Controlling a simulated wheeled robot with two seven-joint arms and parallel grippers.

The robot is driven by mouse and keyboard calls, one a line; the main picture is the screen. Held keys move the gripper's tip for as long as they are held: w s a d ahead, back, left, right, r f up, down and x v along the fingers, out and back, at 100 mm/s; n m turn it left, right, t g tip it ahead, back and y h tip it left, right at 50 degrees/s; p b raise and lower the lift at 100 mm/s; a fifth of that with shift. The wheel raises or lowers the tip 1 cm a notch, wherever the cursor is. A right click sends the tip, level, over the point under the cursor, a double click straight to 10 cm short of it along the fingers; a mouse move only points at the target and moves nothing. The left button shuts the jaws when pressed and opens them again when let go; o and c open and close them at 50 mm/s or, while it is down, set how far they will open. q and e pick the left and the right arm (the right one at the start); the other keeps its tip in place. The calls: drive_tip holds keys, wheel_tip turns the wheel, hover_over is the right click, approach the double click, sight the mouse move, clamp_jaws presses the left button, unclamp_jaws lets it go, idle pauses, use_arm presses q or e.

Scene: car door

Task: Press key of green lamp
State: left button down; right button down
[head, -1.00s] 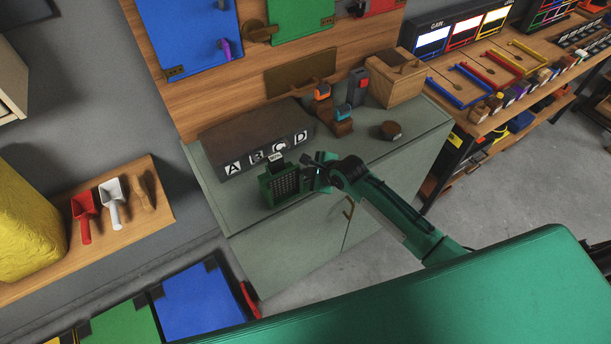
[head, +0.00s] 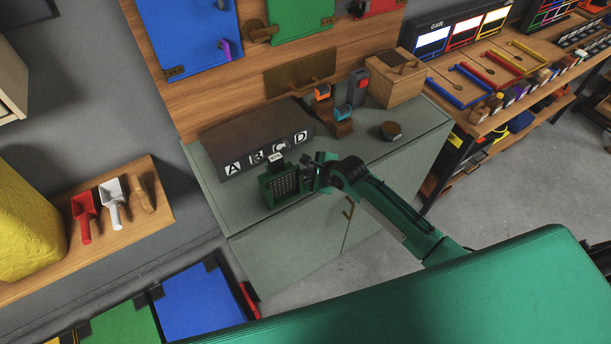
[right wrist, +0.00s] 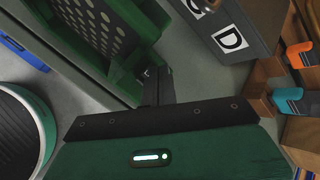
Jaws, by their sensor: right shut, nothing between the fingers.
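A green box-shaped lamp (head: 283,186) with a grid of round holes stands near the front edge of the grey-green cabinet (head: 285,248). The lamp's perforated face also shows at the upper left of the right wrist view (right wrist: 95,25). My right gripper (head: 312,174) is shut and empty, close against the lamp's right side in the head view. Its narrow fingertips (right wrist: 152,82) are at the lamp's lower corner in the right wrist view. I cannot tell whether they touch, and the key is not clearly visible. My left gripper is not in view.
A dark block (head: 255,135) lettered A, B, C, D stands behind the lamp. A wooden box (head: 397,80), orange and blue handled items, and a round brown knob (head: 391,130) are farther right. A wooden shelf with red (head: 85,215) and white scoops is at left.

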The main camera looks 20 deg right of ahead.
sight(309, 179)
drive_tip(key=shift+f, duration=0.15)
idle(0.5)
drive_tip(key=shift+f, duration=0.3)
drive_tip(key=shift+r+p, duration=0.45)
drive_tip(key=shift+p, duration=0.6)
drive_tip(key=shift+r, duration=0.1)
wheel_tip(309, 179, up, 6)
drive_tip(key=p, duration=0.7)
drive_tip(key=shift+p, duration=0.3)
